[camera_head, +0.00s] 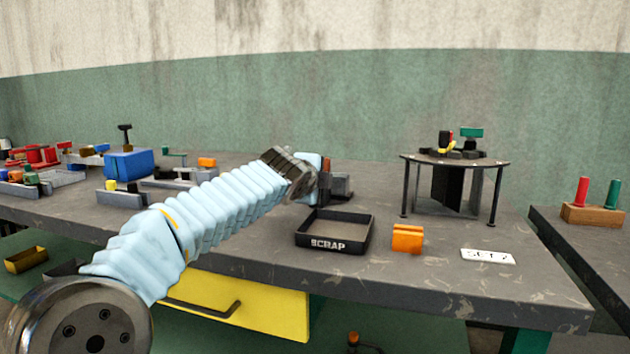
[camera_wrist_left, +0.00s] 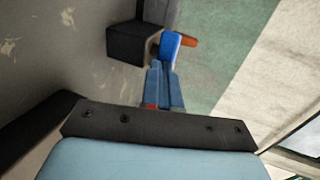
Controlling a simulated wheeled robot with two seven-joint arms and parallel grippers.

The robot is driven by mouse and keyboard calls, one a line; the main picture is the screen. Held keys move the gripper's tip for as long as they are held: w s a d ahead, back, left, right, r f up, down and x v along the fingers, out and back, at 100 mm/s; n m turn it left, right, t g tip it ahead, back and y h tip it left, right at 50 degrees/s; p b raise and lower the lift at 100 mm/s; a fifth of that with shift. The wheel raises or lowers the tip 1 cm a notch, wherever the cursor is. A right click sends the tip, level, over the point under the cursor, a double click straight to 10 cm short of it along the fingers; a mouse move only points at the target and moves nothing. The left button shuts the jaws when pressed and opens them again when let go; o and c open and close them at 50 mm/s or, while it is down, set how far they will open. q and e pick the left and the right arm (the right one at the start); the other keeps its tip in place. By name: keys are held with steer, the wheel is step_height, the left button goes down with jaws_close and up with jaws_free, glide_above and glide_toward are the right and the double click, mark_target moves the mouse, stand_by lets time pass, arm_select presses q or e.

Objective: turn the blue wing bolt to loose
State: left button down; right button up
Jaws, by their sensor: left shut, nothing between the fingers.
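The blue wing bolt (camera_wrist_left: 171,46) shows in the left wrist view as a blue piece with an orange-brown end, at the side of a dark block (camera_wrist_left: 127,44). My left gripper (camera_wrist_left: 164,68) is shut and empty, its narrow blue-grey fingers pointing at the bolt. The fingertips are just short of it or touching it; I cannot tell which. In the head view my left gripper (camera_head: 318,186) is at the dark block (camera_head: 340,186), and my wrist hides most of the bolt. A small red-brown piece (camera_head: 326,163) shows above the block. My right gripper is out of view.
A black SCRAP tray (camera_head: 369,236) and an orange block (camera_head: 407,238) are in front of the dark block. A round-topped stand (camera_head: 411,159) and a white card (camera_head: 488,256) are at right. Several coloured parts and a blue box (camera_head: 128,163) fill the left.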

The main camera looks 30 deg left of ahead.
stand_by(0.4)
arm_select(q)
steer(key=shift+d+b, duration=0.1)
steer(key=shift+b, duration=0.25)
steer(key=shift+w+n+y, duration=0.1)
steer(key=shift+n+y, duration=0.3)
steer(key=shift+y, duration=0.1)
